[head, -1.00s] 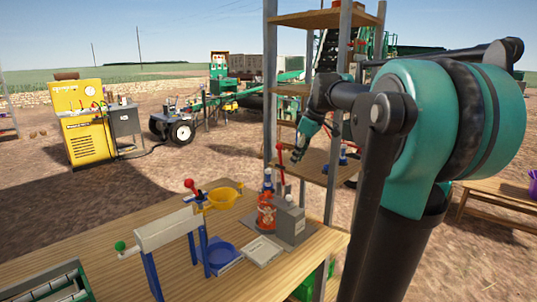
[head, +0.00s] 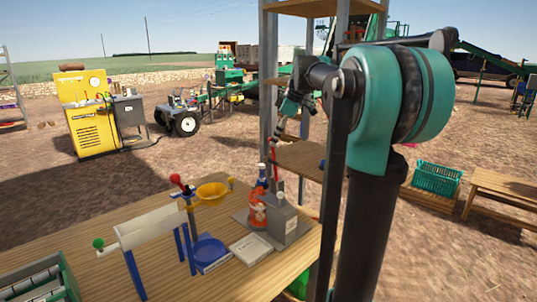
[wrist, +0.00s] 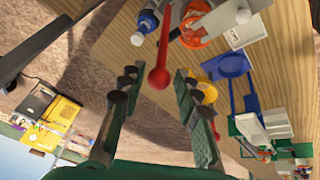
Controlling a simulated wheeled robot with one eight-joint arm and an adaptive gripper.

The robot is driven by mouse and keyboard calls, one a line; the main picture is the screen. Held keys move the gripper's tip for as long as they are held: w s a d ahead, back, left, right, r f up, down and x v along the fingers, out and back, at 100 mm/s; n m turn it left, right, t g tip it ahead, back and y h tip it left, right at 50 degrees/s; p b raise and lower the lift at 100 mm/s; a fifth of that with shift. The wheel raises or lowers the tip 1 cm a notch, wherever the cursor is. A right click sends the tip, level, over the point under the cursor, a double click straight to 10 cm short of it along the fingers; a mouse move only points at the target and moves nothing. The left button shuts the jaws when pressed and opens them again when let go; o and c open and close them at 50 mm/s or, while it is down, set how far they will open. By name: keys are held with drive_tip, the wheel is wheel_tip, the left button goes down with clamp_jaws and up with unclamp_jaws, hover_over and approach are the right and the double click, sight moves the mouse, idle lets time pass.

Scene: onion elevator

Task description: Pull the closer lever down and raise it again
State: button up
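A red-knobbed lever (head: 272,147) stands upright on a grey box (head: 284,219) at the table's back right corner. In the wrist view, its red ball (wrist: 159,78) appears between my two fingers, pointing toward me. My gripper (wrist: 157,77) is open and empty. In the head view, my gripper (head: 284,118) hangs just above and right of this lever, small and partly against the shelf post. Whether the ball lies between the fingertips or beyond them is hard to tell.
A yellow bowl (head: 211,191), a blue dish (head: 207,250) and a white tray (head: 251,247) are close by. A shelf post (head: 267,80) rises behind.

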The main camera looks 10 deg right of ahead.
sight(274, 161)
drive_tip(key=x, duration=0.8)
clamp_jaws()
idle(0.4)
